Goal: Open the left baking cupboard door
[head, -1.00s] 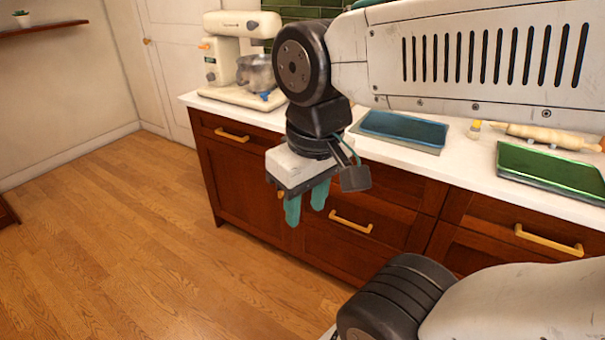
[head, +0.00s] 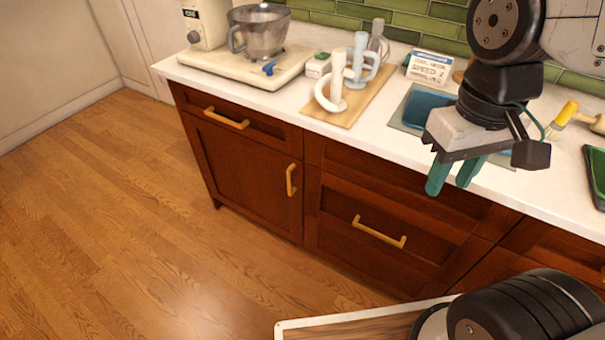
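The left baking cupboard door (head: 235,165) is a dark red-brown wooden panel at the left end of the counter, and it is closed. Its upright brass handle (head: 291,179) is near the door's right edge and in plain view. My gripper (head: 453,182) points down with two teal fingers, with a gap between them and nothing held. In the picture it is well to the right of the door handle, in front of the counter's edge and the drawer front.
A drawer (head: 212,110) is above the door, and a wide drawer (head: 370,225) is to its right. The white counter (head: 300,98) holds a mixer (head: 245,60), a wooden board (head: 350,105) with beaters and a blue tray (head: 425,108). The wooden floor (head: 130,220) at left is clear.

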